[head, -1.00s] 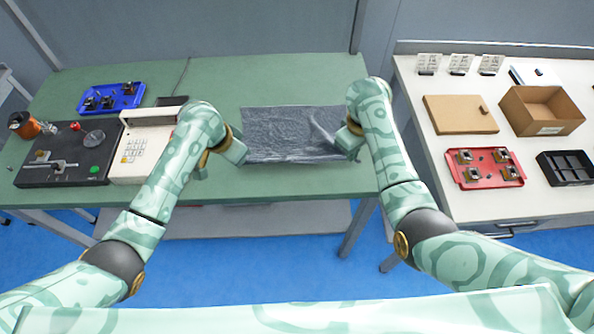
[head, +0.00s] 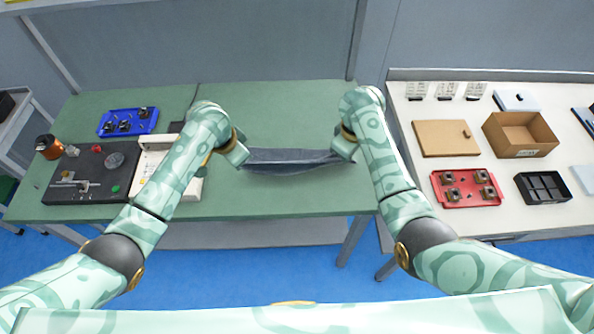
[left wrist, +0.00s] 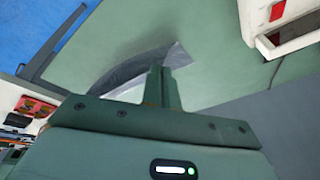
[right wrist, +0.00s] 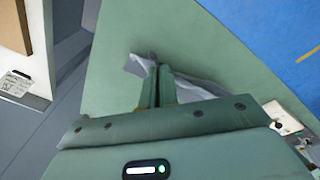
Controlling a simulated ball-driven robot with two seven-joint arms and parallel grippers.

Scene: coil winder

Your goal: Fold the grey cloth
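The grey cloth (head: 288,161) is a narrow band stretched between my two grippers over the green table, sagging a little in the middle. My left gripper (head: 243,160) is shut on its left end, and my right gripper (head: 338,157) is shut on its right end. In the left wrist view the cloth (left wrist: 130,71) runs from the closed fingers (left wrist: 160,72). In the right wrist view the cloth (right wrist: 192,87) passes behind the closed fingers (right wrist: 158,72), with a short corner sticking out beyond them. I cannot tell whether the lower edge touches the table.
The green table (head: 270,110) is clear behind and in front of the cloth. A cream keypad box (head: 160,170), a dark winder base (head: 85,180) and a blue tray (head: 127,121) stand left. A white bench at right holds a red tray (head: 468,203) and a cardboard box (head: 518,152).

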